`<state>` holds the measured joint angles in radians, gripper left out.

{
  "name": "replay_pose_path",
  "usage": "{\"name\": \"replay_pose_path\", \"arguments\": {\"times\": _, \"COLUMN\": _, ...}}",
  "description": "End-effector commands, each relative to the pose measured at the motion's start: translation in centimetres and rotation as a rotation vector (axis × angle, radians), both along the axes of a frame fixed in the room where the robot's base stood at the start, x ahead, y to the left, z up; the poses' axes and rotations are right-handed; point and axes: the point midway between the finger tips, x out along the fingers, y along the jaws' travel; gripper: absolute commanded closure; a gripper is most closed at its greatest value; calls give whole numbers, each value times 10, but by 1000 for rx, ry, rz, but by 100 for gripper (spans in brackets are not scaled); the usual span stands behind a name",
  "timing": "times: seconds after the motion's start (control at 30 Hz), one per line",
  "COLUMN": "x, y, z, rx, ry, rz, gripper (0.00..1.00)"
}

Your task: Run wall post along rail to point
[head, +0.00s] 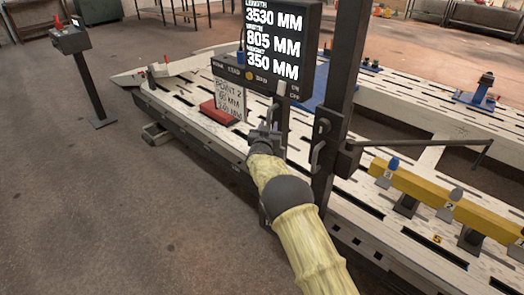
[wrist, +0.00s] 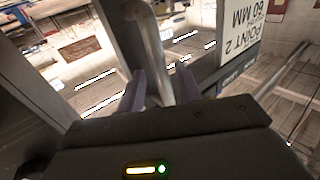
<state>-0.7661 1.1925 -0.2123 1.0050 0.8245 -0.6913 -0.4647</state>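The tall dark wall post (head: 338,90) stands upright at the near side of the bench, with a grey bar handle (head: 318,155) on its left side. My gripper (head: 266,132) is left of that handle in the head view, in front of the display stand. In the wrist view, a grey tube handle (wrist: 152,50) beside a dark upright shows between the two fingers of my gripper (wrist: 160,86). The fingers stand apart, with a gap beside the tube. Contact is not clear. A sign reading POINT 2 (head: 229,98) hangs left of my gripper; it also shows in the wrist view (wrist: 245,30).
A display (head: 275,45) reads 3530, 805 and 350 MM. The slotted white bench (head: 430,85) spreads behind the post. A yellow beam (head: 430,188) with numbered marks lies at right. A control pedestal (head: 88,80) stands at left.

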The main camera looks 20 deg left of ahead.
Motion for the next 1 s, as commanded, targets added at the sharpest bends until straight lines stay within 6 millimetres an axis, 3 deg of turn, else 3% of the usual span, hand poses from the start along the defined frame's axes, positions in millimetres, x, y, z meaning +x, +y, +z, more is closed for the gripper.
{"name": "replay_pose_path", "arguments": {"times": 0.57, "x": -63, "y": -12, "z": 0, "rx": 0, "ry": 1, "rz": 2, "gripper": 66}}
{"name": "replay_pose_path", "arguments": {"times": 1.0, "x": -125, "y": -24, "z": -1, "rx": -2, "ry": 1, "rz": 3, "gripper": 66}}
